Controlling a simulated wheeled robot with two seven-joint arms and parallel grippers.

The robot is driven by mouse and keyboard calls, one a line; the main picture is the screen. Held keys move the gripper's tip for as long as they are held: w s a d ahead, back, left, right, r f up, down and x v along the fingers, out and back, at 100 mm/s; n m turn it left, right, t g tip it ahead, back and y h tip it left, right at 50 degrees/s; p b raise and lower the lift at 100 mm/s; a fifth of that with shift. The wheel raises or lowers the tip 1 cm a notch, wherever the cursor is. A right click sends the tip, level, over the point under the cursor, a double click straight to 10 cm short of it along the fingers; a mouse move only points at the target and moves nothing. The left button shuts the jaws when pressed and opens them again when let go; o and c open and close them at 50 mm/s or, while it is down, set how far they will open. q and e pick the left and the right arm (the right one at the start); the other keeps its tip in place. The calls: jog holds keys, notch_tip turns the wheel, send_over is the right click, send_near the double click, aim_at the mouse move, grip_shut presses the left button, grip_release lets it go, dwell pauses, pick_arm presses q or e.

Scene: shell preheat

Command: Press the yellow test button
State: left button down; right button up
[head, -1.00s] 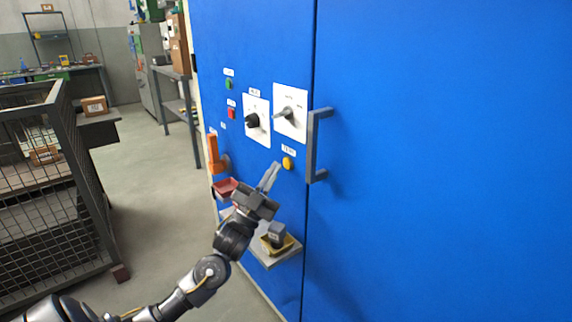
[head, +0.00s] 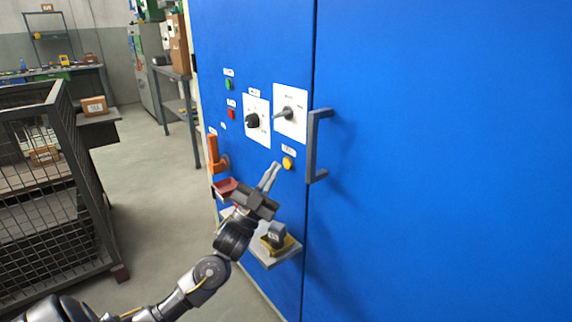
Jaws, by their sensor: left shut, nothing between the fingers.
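The yellow test button (head: 288,163) is a small round knob on the blue cabinet front (head: 420,160), under a small white label and left of the door handle. My left gripper (head: 274,167) is shut and empty. Its fingertips show just left of the button in the head view, with a small gap between them in the picture. I cannot tell how far the tips are from the panel in depth. The button is fully visible. My right gripper is not in view.
A grey door handle (head: 314,145) sticks out right of the button. Two dials, a black one (head: 252,121) and a grey one (head: 286,112), sit above.

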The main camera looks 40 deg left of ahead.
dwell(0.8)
pick_arm(q)
jog(key=shift+w+d, duration=0.15)
jog(key=shift+w, duration=0.25)
jog(key=shift+w+d, duration=0.1)
jog(key=shift+w, duration=0.3)
dwell(0.5)
jog(key=shift+s, duration=0.15)
jog(key=shift+s+a+p, duration=0.25)
jog(key=shift+s+p, duration=0.25)
jog(key=shift+s, duration=0.2)
jog(key=s, duration=0.2)
jog(key=s+a+p, duration=0.1)
jog(key=s, duration=0.1)
jog(key=shift+s+a, duration=0.2)
jog(key=shift+s, duration=0.15)
